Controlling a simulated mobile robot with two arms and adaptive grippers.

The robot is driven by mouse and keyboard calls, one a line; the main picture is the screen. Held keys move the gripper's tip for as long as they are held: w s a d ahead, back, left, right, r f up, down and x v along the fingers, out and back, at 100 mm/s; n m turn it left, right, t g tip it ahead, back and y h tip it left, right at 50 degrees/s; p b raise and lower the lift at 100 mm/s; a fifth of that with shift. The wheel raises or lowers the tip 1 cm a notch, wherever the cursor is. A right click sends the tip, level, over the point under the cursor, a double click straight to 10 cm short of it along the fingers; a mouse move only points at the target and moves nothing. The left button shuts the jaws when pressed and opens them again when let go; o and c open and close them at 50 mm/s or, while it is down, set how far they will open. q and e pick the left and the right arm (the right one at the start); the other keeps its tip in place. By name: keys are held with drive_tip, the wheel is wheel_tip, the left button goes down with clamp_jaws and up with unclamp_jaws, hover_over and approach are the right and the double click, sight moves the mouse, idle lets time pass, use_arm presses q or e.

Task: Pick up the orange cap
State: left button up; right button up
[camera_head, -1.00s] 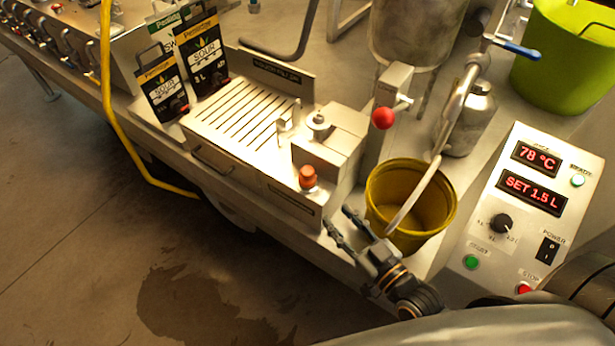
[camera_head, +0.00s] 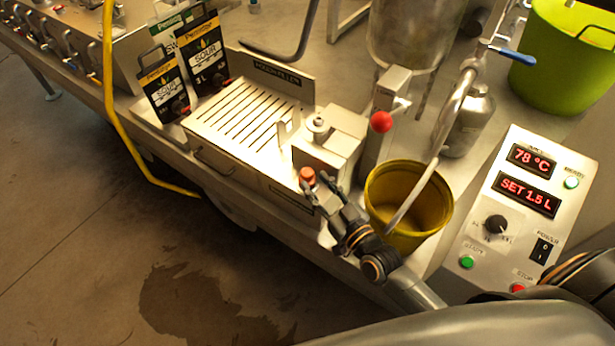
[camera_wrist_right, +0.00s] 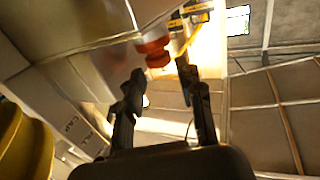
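The orange cap (camera_head: 307,174) sits at the front edge of the metal filler block, in the middle of the head view. In the right wrist view the cap (camera_wrist_right: 153,52) shows as a red-orange knob just beyond the fingertips. My right gripper (camera_head: 318,184) is open, with its fingers spread and its tips close to the cap on its front right side. In the right wrist view there is open space between the fingers of the gripper (camera_wrist_right: 160,74). I cannot tell whether a finger touches the cap. My left gripper is not in view.
A yellow bucket (camera_head: 381,186) stands right beside my right gripper. A red lever knob (camera_head: 381,122) is behind the cap. The control panel (camera_head: 492,246) is at the right.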

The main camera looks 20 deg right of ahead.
sight(311, 177)
drive_tip(key=x, duration=0.3)
drive_tip(key=shift+w+f, duration=0.1)
drive_tip(key=shift+w, duration=0.2)
clamp_jaws()
